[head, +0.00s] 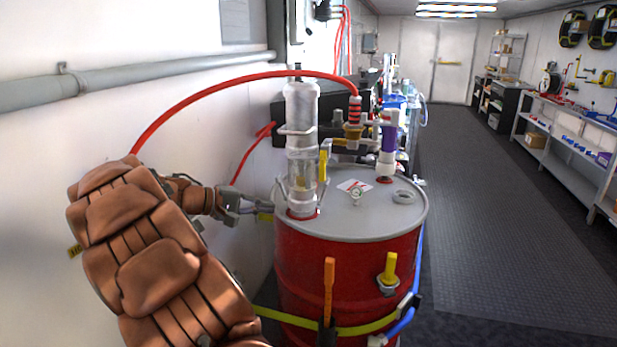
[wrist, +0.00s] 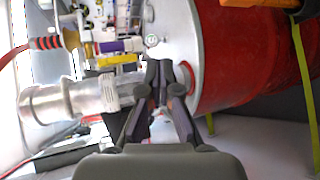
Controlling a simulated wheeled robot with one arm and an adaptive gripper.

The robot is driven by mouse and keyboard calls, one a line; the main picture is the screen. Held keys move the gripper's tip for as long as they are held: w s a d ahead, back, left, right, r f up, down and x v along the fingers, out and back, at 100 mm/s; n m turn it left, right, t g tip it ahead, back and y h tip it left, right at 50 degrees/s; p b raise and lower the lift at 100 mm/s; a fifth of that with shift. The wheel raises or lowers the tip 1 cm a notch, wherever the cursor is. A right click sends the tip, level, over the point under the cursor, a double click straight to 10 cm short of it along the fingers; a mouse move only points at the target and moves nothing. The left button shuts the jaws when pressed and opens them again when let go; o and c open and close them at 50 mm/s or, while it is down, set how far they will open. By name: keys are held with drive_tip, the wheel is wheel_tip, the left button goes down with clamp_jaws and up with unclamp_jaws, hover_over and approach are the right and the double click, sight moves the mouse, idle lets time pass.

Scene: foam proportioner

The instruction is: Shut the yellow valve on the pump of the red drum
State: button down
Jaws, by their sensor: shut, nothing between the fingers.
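The red drum (head: 345,275) stands upright in the middle of the head view, with a grey lid. A clear and white pump (head: 300,115) rises from the lid. The yellow valve handle (head: 323,165) stands upright at the pump's right side. It also shows in the wrist view (wrist: 117,60), just left of and beyond my fingertips. My gripper (head: 268,208) is shut and empty, beside the pump's foot at the lid's left edge. In the wrist view the fingertips (wrist: 160,72) are close together in front of the pump and lid. I cannot tell whether they touch anything.
An orange handle (head: 329,285) and another yellow handle (head: 390,268) stand at the drum's front. The wall is close on the left. The floor (head: 480,220) is clear on the right.

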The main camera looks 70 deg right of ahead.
sight(320, 174)
drive_tip(key=w+d+m+g+h, duration=0.1)
drive_tip(key=w+d+g+h, duration=0.15)
drive_tip(key=d, duration=1.05)
drive_tip(key=p+x, duration=0.2)
drive_tip(key=x, duration=0.7)
drive_tip(key=shift+d+r+h+p, duration=0.25)
drive_tip(key=shift+d+h+p, duration=0.15)
drive_tip(key=shift+d, duration=0.15)
drive_tip(key=shift+w+f, duration=0.1)
drive_tip(key=shift+f, duration=0.05)
drive_tip(key=shift+n+b, duration=0.3)
drive_tip(key=shift+b, duration=0.3)
